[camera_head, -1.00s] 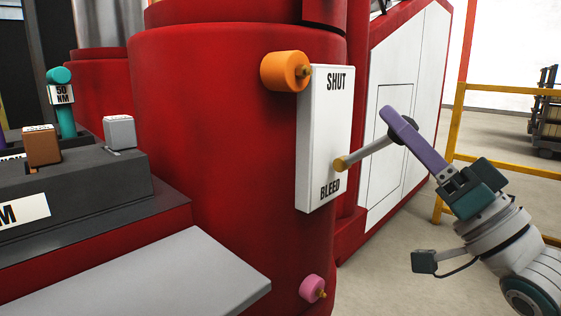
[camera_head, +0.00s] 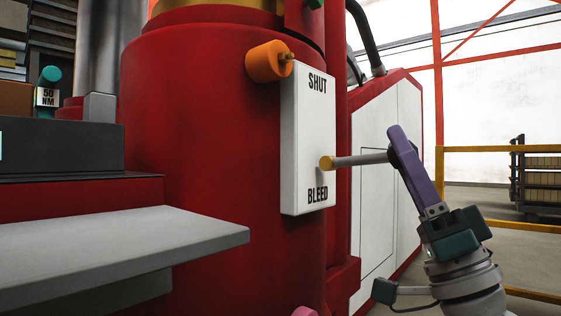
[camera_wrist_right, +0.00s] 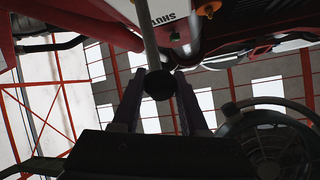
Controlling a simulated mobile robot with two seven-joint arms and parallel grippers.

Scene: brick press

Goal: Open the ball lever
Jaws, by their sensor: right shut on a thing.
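The ball lever (camera_head: 358,160) is a grey rod on a brass pivot, standing out to the right of a white plate (camera_head: 306,140) marked SHUT at the top and BLEED at the bottom. The rod is almost level in the head view, tilted slightly up toward its outer end. My right gripper (camera_head: 398,147), with purple fingers, is shut on the lever's outer end. The fingers hide the ball in the head view. In the right wrist view the dark ball (camera_wrist_right: 158,85) sits between the two fingers (camera_wrist_right: 158,98). My left gripper is not in view.
The plate is fixed to a large red cylinder (camera_head: 210,130). An orange knob (camera_head: 267,62) is at the plate's upper left. A grey shelf (camera_head: 120,250) juts out at lower left. A yellow railing (camera_head: 500,149) stands behind on the right.

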